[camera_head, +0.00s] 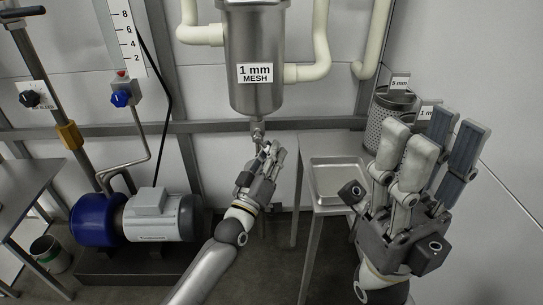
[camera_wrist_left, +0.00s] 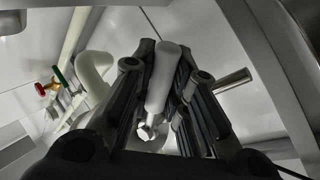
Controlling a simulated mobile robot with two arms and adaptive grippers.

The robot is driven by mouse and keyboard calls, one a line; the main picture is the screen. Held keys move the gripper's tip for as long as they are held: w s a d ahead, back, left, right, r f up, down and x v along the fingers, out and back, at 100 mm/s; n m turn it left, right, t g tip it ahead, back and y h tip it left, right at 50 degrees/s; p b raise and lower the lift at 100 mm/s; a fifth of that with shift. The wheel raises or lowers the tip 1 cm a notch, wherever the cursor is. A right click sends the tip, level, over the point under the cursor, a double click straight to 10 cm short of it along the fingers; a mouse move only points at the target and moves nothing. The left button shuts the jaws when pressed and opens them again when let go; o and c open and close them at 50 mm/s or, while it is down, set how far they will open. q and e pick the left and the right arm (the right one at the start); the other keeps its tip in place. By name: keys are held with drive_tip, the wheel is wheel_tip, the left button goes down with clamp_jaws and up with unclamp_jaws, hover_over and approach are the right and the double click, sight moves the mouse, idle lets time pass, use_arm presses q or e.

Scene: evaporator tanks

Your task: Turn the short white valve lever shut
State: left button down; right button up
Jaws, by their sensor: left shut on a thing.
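The short white valve lever (camera_wrist_left: 165,78) shows in the left wrist view between the dark fingers of my left gripper (camera_wrist_left: 160,85). Its lower end joins a shiny metal fitting (camera_wrist_left: 150,130). In the head view my left gripper (camera_head: 268,158) is just below the valve (camera_head: 257,130) under the steel strainer tank (camera_head: 255,55) labelled "1 mm MESH". It is shut on the lever, which its fingers mostly hide in that view. My right gripper (camera_head: 428,150) is raised at the right, open and empty, with its fingers pointing up.
A steel table with a shallow tray (camera_head: 338,198) stands right of the valve. Mesh baskets (camera_head: 385,112) stand behind my right gripper. A blue and grey pump (camera_head: 150,215) sits on the floor at left. White pipes (camera_head: 318,45) flank the tank.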

use_arm(q)
drive_tip(key=c, duration=1.4)
unclamp_jaws()
drive_tip(key=v, duration=1.2)
drive_tip(key=shift+a+f, duration=0.1)
